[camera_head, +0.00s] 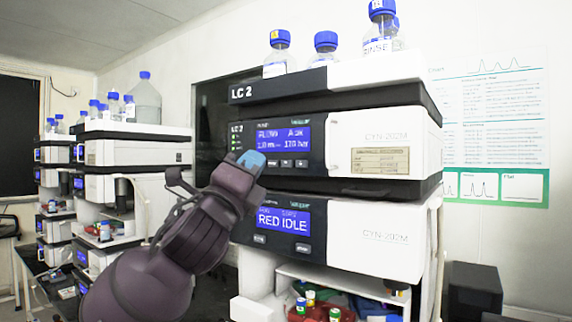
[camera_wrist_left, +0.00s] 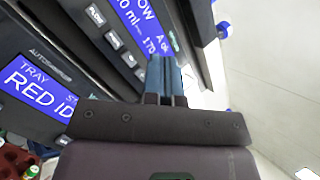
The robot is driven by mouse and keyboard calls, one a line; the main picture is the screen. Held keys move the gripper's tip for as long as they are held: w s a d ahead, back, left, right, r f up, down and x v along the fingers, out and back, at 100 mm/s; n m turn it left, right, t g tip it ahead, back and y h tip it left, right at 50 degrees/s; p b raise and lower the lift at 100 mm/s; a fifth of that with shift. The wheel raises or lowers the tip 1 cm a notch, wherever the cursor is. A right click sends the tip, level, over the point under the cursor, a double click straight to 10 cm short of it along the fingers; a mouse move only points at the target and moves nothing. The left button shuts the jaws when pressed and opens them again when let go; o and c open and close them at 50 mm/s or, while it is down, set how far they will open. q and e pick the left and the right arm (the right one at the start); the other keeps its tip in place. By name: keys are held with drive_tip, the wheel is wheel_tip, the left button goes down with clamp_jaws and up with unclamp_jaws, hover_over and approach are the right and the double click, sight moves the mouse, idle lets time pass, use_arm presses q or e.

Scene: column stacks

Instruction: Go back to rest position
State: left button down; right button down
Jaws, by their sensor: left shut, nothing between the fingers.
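My left gripper (camera_head: 252,160) is in front of the LC 2 stack, near the gap between its upper and lower display modules. Its blue fingers are together with nothing between them, and they also show in the left wrist view (camera_wrist_left: 166,78). The upper display (camera_head: 283,137) reads a flow and bar value. The lower display (camera_head: 277,218) reads "RED IDLE". Both screens appear tilted in the left wrist view. My left arm covers part of the stack's left side in the head view. My right gripper is not in view.
Blue-capped bottles (camera_head: 325,47) stand on top of the LC 2 stack. Small colored-cap vials (camera_head: 310,298) sit in the open bay below. More instrument stacks (camera_head: 135,150) stand at the left. A poster (camera_head: 490,130) hangs on the right wall, above a black box (camera_head: 474,290).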

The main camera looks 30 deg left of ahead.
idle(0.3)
